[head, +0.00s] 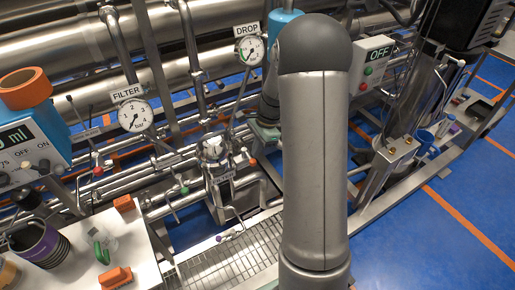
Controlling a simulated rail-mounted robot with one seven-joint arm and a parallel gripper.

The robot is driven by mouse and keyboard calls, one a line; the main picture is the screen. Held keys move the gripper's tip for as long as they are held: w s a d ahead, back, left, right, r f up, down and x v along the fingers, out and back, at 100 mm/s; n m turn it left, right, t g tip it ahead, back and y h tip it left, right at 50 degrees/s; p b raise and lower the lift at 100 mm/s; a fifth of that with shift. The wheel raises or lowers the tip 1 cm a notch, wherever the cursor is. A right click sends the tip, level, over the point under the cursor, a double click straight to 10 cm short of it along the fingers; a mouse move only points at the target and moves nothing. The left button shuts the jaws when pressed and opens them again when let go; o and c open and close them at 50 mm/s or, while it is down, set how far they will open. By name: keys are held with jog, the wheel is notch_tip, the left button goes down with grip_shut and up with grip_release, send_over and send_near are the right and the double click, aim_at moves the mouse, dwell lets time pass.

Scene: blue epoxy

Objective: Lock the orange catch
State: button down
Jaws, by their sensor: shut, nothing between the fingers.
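I cannot make out an orange catch with certainty. Two small orange pieces lie on the white worktop at the lower left: a block (124,203) near its back edge and a ridged, brush-like piece (116,277) near the front. A wide orange ring (24,80) sits on top of the blue unit at the far left. My own grey arm stands upright across the middle of the head view and hides what is behind it. My gripper does not show.
Steel pipes with the FILTER gauge (135,115) and DROP gauge (250,50) run across the back. A filter housing (214,152) stands left of my arm. An OFF box (372,62) and steel vessel (388,165) are at right.

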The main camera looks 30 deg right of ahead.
jog(key=p+v, duration=0.7)
jog(key=v, duration=0.3)
